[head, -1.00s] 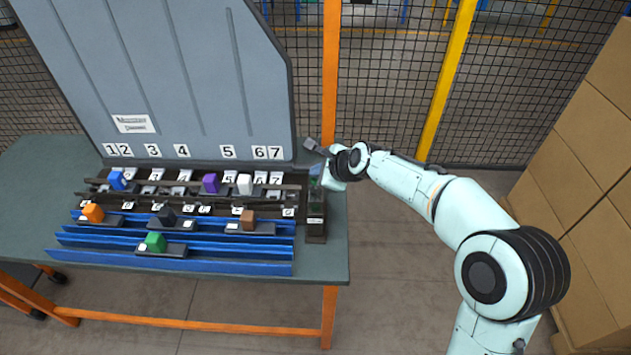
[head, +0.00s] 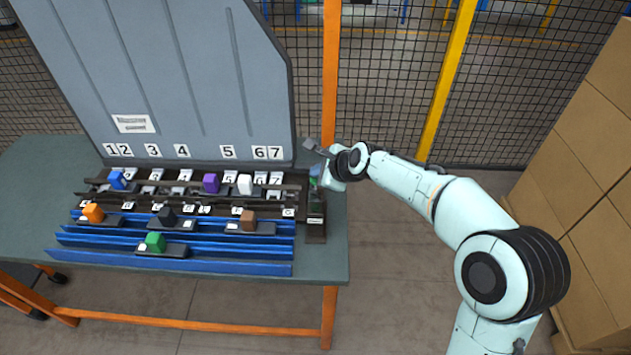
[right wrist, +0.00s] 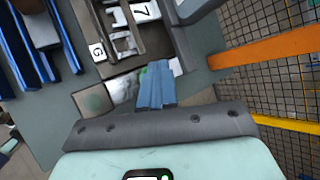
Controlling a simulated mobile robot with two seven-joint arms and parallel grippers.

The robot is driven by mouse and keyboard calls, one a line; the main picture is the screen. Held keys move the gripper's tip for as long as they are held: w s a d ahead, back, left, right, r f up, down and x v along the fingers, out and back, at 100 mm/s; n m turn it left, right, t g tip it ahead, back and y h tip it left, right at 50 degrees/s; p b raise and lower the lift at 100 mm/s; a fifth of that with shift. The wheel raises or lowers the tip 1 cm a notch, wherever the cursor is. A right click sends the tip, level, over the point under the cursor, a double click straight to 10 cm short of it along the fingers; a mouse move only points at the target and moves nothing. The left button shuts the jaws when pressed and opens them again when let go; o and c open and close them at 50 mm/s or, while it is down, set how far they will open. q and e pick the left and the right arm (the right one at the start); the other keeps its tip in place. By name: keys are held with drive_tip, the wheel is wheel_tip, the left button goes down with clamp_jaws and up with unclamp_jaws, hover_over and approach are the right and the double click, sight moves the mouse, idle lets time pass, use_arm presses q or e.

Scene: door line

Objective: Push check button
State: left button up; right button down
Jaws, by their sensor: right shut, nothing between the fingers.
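A narrow dark box (head: 316,232) with a small pale label stands at the right end of the rack on the table. My right gripper (head: 315,170) is over the far end of this box. Its blue fingers (right wrist: 156,84) are shut with nothing between them, beside the pale patch and to the right of the green spot. I cannot tell whether the fingertips touch the box. My left gripper is out of view.
The rack holds blue, purple and white blocks in its numbered rows. Orange, black, brown and green blocks sit on the blue rails (head: 215,267). A tall grey panel (head: 190,70) rises behind. Cardboard boxes (head: 590,170) are stacked at the right, with open floor between.

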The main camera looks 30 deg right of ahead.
drive_tip(key=shift+f, duration=0.55)
idle(0.4)
